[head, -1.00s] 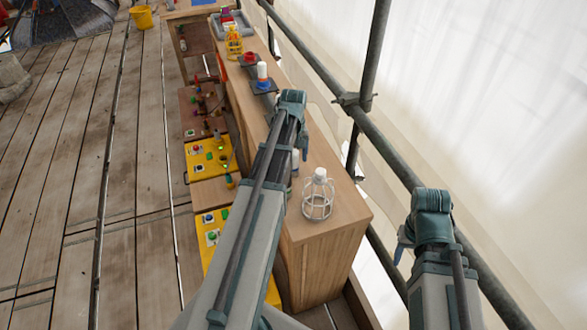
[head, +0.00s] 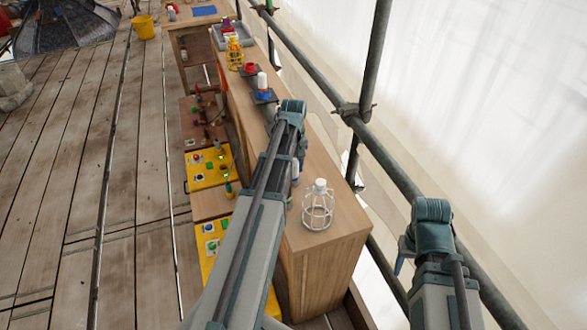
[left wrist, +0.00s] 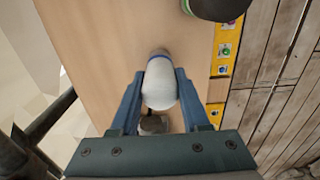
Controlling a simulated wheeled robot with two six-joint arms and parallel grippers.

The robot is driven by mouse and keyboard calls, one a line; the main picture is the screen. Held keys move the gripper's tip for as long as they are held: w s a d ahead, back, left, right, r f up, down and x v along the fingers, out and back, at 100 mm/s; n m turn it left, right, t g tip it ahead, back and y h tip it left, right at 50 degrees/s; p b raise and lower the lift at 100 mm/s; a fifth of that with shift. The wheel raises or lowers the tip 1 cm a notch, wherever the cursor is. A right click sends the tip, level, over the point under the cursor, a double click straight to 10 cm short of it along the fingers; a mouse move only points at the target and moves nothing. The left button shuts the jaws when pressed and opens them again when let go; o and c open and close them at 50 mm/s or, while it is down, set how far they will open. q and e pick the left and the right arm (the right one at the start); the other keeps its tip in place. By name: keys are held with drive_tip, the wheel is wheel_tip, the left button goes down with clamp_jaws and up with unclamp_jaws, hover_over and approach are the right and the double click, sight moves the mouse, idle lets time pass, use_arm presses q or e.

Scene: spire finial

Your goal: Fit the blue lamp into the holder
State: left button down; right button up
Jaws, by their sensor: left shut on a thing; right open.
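My left gripper (left wrist: 160,88) is shut on a white, rounded lamp (left wrist: 161,84) with a blue ring at its far end. It holds the lamp over the wooden bench top. In the head view the left arm hides most of the lamp, and a little of it shows beside the arm (head: 296,172). Farther along the bench, a white piece (head: 262,80) stands in a blue ring on a dark square plate (head: 265,97). A red ring (head: 250,68) sits on another dark plate behind it. My right gripper (head: 404,252) is open, out past the bench's right side.
A yellow cage (head: 235,53) and a grey tray (head: 241,33) stand at the far end. Yellow button boxes (head: 208,167) line the left side. Scaffold poles (head: 395,180) run along the right.

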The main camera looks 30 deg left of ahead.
use_arm(q)
wheel_tip(320, 180, up, 10)
drive_tip(key=p, duration=0.9)
drive_tip(key=shift+f, duration=0.45)
